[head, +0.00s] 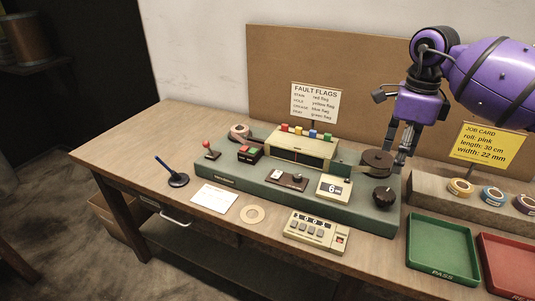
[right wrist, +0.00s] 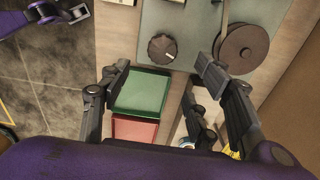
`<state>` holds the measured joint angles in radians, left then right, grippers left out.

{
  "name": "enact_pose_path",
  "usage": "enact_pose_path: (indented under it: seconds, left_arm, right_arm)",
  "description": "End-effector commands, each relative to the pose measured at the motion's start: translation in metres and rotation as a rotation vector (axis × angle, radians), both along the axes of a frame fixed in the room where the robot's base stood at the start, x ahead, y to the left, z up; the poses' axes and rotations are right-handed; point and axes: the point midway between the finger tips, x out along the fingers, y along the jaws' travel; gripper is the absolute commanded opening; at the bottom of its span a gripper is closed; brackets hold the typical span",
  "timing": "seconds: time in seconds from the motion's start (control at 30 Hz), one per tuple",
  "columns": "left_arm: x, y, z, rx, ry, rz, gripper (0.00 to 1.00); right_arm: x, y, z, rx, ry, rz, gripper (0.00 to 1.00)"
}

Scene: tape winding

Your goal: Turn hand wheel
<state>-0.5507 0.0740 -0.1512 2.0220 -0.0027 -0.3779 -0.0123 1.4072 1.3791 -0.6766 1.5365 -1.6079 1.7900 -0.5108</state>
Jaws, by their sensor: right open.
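The hand wheel appears to be the black round knob (head: 383,196) with a pale mark, at the right end of the green machine base (head: 235,180). It also shows in the right wrist view (right wrist: 162,48). A dark brown disc (head: 378,162) lies flat just behind it. My right gripper (head: 399,150) is open and empty, fingers down, beside the disc in the head view. In the right wrist view its fingers (right wrist: 165,66) stand apart, with the knob beyond the gap; I see no contact. My left gripper (right wrist: 60,12) seems partly in view at that view's top left; its jaws are unclear.
A green PASS tray (head: 443,250) and a red tray (head: 507,265) lie right of the base. Coloured tape rolls (head: 460,187) sit on a ledge behind them. A yellow job card (head: 489,146) stands near my right arm. A keypad box (head: 316,232) is in front of the base.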

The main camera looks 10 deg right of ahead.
Motion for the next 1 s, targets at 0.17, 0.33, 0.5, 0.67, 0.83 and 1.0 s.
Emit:
enact_pose_path:
  seconds: [0.17, 0.33, 0.5, 0.67, 0.83, 1.0]
  left_arm:
    - [0.0, 0.0, 0.0, 0.0, -0.001, 0.0, 0.4]
    - [0.004, 0.0, 0.006, 0.0, -0.008, 0.0, 0.4]
    - [0.006, 0.0, 0.01, 0.0, -0.013, 0.001, 0.4]
    - [0.005, 0.0, 0.01, -0.001, -0.014, 0.002, 0.4]
    - [0.003, 0.0, 0.008, -0.001, -0.008, 0.003, 0.4]
    - [0.002, 0.0, 0.008, -0.002, -0.007, 0.004, 0.4]
  right_arm:
    - [0.0, 0.0, 0.0, 0.0, 0.001, 0.0, 0.57]
    - [-0.005, 0.003, -0.02, 0.009, 0.031, -0.07, 0.57]
    - [-0.004, 0.003, -0.035, 0.002, 0.034, -0.479, 0.57]
    - [0.0, 0.002, -0.042, -0.003, 0.022, -0.913, 0.57]
    - [0.005, -0.001, -0.042, -0.003, 0.003, -1.245, 0.57]
    - [0.005, -0.001, -0.044, -0.002, 0.001, -1.38, 0.57]
